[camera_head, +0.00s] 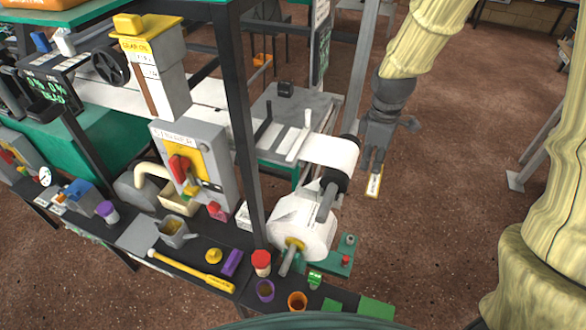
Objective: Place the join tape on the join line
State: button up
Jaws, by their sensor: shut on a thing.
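My gripper (373,165) hangs to the right of the paper path, pointing down. It is shut on a small flat strip with a yellow edge and pale face, seemingly the join tape (373,184), held clear above the brown floor. A white paper web (331,152) runs over a black roller to the left of my gripper. Below it is a large white paper roll (302,226) on a grey spindle. I cannot make out a marked join line. A gap separates the tape from the roller.
A dark post (240,110) stands left of the roll. A grey switch box (196,165) with a red handle is farther left. The dark bench holds a yellow bat-shaped tool (190,272), a red-lidded jar (261,262) and cups.

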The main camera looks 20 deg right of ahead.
aim_at(280, 140)
jog(key=u, duration=0.05)
jog(key=k, duration=0.85)
jog(key=u, duration=3.55)
jog(key=k, duration=2.6)
jog(key=z, duration=1.7)
jog(key=i, duration=0.5)
